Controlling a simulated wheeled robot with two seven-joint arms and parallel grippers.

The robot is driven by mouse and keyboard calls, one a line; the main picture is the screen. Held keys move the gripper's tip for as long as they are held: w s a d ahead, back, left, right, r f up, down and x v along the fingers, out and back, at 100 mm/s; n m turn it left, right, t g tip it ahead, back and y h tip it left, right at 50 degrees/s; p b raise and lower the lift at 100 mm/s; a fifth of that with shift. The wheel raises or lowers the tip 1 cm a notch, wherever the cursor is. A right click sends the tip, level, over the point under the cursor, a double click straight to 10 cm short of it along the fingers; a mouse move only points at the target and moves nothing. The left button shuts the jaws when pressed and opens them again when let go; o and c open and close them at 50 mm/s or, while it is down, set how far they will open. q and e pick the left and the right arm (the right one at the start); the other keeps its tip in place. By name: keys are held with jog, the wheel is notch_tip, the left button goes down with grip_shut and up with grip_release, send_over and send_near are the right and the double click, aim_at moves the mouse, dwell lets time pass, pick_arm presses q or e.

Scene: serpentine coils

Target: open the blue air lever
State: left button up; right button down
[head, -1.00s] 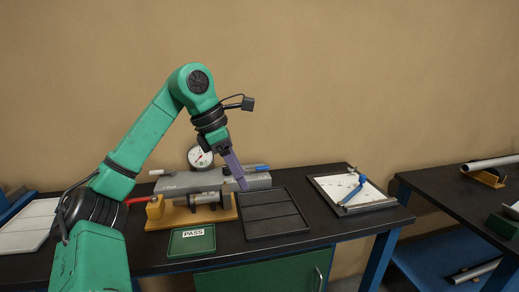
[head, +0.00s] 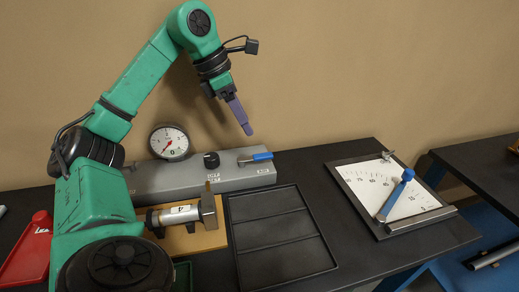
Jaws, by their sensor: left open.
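The blue air lever (head: 257,157) is a short blue handle on top of the grey box (head: 150,180). It points to the right, lying nearly along the box. My left gripper (head: 246,130) has purple fingers and hangs above and slightly left of the lever, apart from it. Seen edge-on, its fingers overlap, and nothing shows between them. My right gripper is out of view.
A round gauge (head: 169,142) and a black knob (head: 211,160) are on the grey box. A metal cylinder fixture (head: 180,214) stands in front. An empty black tray (head: 333,266) lies at centre. A white scale board (head: 420,201) with a blue arm (head: 395,193) is at right.

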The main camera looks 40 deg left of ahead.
aim_at(264, 154)
pick_arm(q)
jog(key=x, duration=0.3)
jog(key=b+x, duration=0.1)
jog(key=x, duration=0.6)
jog(key=shift+w+a+f, duration=0.15)
jog(key=shift+w+a, duration=0.05)
jog(key=shift+a, duration=0.1)
jog(key=shift+d+f, duration=0.2)
jog(key=shift+a, duration=0.1)
grip_shut()
jog(key=shift+w+r, duration=0.1)
